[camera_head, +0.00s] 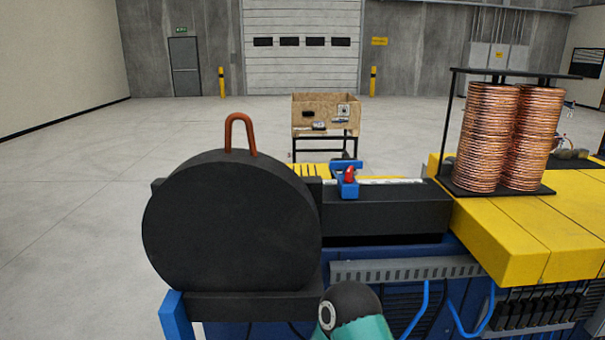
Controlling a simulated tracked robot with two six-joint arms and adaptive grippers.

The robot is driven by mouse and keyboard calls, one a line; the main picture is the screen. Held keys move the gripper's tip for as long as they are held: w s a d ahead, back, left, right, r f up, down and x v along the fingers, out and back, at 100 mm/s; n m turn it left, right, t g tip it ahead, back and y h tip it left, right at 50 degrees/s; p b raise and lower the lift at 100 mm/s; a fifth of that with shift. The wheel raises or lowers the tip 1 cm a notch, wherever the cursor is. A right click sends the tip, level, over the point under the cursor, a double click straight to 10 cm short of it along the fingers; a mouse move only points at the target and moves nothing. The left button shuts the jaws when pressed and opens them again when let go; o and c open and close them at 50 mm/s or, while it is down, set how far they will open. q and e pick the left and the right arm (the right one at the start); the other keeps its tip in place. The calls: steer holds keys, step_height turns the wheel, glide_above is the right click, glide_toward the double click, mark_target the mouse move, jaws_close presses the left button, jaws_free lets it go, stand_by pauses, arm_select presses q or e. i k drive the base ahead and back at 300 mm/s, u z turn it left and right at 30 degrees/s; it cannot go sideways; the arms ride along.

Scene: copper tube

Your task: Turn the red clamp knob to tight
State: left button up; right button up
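The red clamp knob (349,174) is small and sits on a blue clamp (347,188) on top of the machine, right of the big black disc. Its turned position is too small to tell. A copper tube (239,133) bent in an upside-down U stands up behind the top of the disc. Neither of my grippers shows. A black and teal arm part of mine rises at the bottom edge, below the clamp and apart from it.
The black disc (232,225) stands high left of the clamp. A black beam (395,208) runs to the yellow bench top (510,225), where copper coils (487,137) stand on a rack. A cardboard box (326,114) on a cart stands behind. The floor at left is clear.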

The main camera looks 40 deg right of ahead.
mark_target(349, 174)
steer(key=u, duration=0.2)
steer(key=k, duration=1.45)
steer(key=z, duration=0.85)
steer(key=i, duration=0.95)
steer(key=z, duration=0.05)
